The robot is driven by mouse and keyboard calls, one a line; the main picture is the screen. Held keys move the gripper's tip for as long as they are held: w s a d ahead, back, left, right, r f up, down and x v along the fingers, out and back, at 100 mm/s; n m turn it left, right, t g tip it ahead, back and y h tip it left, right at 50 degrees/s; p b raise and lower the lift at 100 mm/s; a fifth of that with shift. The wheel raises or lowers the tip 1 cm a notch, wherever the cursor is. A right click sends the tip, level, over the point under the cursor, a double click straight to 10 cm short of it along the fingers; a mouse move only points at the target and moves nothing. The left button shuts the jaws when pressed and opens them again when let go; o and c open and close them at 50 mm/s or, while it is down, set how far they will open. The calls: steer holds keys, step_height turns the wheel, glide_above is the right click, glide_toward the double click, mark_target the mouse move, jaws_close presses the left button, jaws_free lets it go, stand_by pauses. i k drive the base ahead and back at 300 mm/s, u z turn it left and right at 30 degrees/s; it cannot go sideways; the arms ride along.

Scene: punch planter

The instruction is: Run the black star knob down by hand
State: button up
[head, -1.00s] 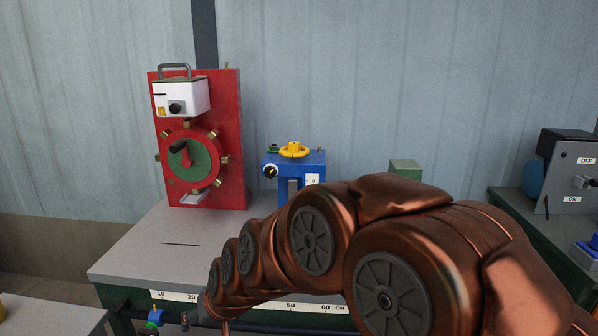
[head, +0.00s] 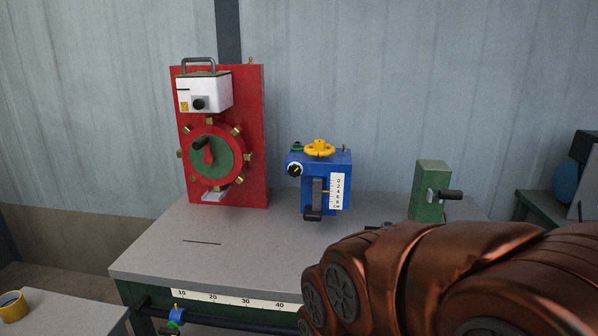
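No knob clearly shows as a black star knob. A round black knob (head: 295,169) with a yellow mark sits on the upper left front of the blue device (head: 343,160). Another round black knob (head: 199,104) is on the front of the white box (head: 218,92) on the red panel. A small dark part (head: 380,227) lies on the bench just above my arm; its shape cannot be told. My copper-coloured arm covers the lower right. My gripper is not in view.
The grey bench top (head: 160,255) is clear at front left. A green block (head: 430,180) with a black-handled crank stands right of the blue device. A yellow mug (head: 12,306) stands on a side table at lower left. My arm hides the bench's right front.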

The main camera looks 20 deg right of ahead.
mark_target(294, 170)
steer(key=u, duration=0.5)
steer(key=k, duration=1.15)
steer(key=z, duration=0.45)
steer(key=i, duration=1.2)
steer(key=u, duration=0.7)
steer(key=i, duration=0.4)
steer(key=u, duration=0.5)
